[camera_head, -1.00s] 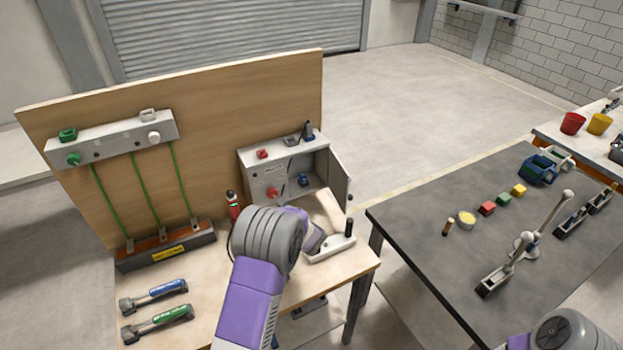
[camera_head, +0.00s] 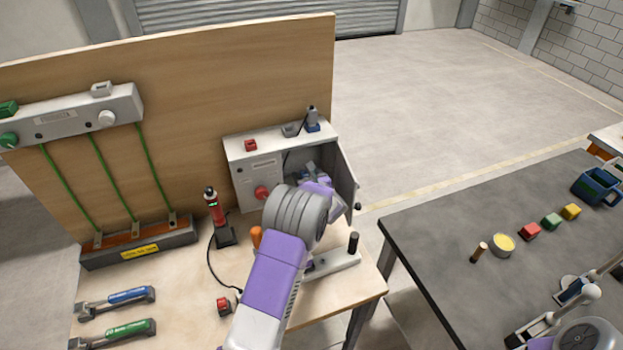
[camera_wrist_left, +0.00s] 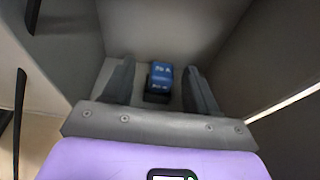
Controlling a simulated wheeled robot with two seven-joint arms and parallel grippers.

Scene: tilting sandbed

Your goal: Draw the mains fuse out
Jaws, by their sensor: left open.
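The mains fuse, which I take to be the small blue block (camera_wrist_left: 161,76) with white marks and a dark lower part, sits inside the grey cabinet (camera_head: 243,152). In the left wrist view it lies between the two dark fingers of my left gripper (camera_wrist_left: 160,88). The fingers are open, with a gap on each side of the block. In the head view my left gripper (camera_head: 314,176) reaches into the open cabinet and my arm hides much of the interior. The cabinet door (camera_head: 347,179) stands open on the right.
A red knob (camera_head: 262,192) is on the cabinet front. A red and black tester (camera_head: 215,212) stands left of it on the wooden bench. Green- and blue-handled tools (camera_head: 125,328) lie front left. The dark table (camera_head: 440,235) is at right, with open floor beyond.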

